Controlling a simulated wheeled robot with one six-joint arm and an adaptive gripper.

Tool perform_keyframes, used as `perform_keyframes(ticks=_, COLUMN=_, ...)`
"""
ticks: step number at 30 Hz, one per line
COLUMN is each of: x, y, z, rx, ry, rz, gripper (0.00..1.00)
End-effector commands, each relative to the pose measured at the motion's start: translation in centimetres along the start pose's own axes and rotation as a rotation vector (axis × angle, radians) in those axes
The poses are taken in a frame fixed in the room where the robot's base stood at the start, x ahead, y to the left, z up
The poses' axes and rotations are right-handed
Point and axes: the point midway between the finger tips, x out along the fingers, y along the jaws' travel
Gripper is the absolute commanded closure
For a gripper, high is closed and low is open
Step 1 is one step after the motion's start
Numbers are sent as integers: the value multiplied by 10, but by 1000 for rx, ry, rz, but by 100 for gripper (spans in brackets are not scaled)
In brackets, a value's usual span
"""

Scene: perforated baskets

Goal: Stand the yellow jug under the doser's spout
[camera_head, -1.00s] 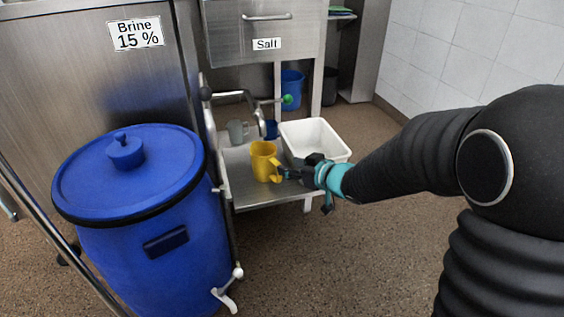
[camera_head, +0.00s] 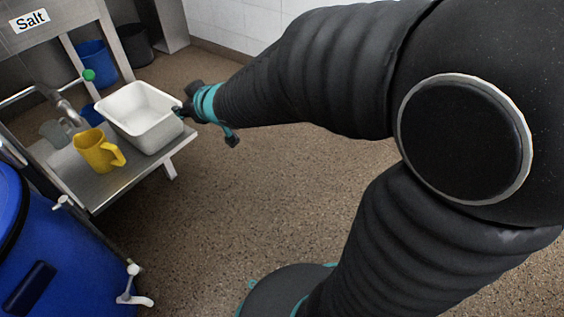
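The yellow jug (camera_head: 92,154) stands upright on the steel shelf (camera_head: 118,183), its handle toward the lower right. A curved metal spout (camera_head: 68,112) on a pipe with a green knob (camera_head: 89,75) comes down behind and left of the jug; whether the jug's mouth is directly under it I cannot tell. My gripper (camera_head: 181,111) is at the right rim of the white tub (camera_head: 150,140), apart from the jug. Its dark fingers are small and partly merged with the tub's edge, so I cannot see whether they are open.
A grey jug (camera_head: 52,133) and a small blue cup (camera_head: 92,115) stand at the back of the shelf. A blue drum (camera_head: 55,255) with a white tap (camera_head: 132,290) is at the lower left. A blue bucket (camera_head: 92,62) stands behind. The floor on the right is clear.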

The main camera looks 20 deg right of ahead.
Motion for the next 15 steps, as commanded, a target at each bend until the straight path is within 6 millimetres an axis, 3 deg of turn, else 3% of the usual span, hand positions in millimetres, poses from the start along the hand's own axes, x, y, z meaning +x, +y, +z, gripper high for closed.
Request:
perform_keyframes(ticks=1, x=-23, y=20, z=2, rx=25, ry=-33, rz=79, gripper=55)
perform_keyframes(ticks=3, x=-52, y=41, z=13, rx=66, ry=-97, rz=171, gripper=55)
perform_keyframes(ticks=7, x=-110, y=62, z=41, rx=161, ry=-232, rz=288, gripper=55)
perform_keyframes(ticks=11, x=-167, y=59, z=74, rx=272, ry=-370, rz=334, gripper=55)
perform_keyframes(ticks=15, x=-216, y=35, z=105, rx=376, ry=-497, rz=309, gripper=55)
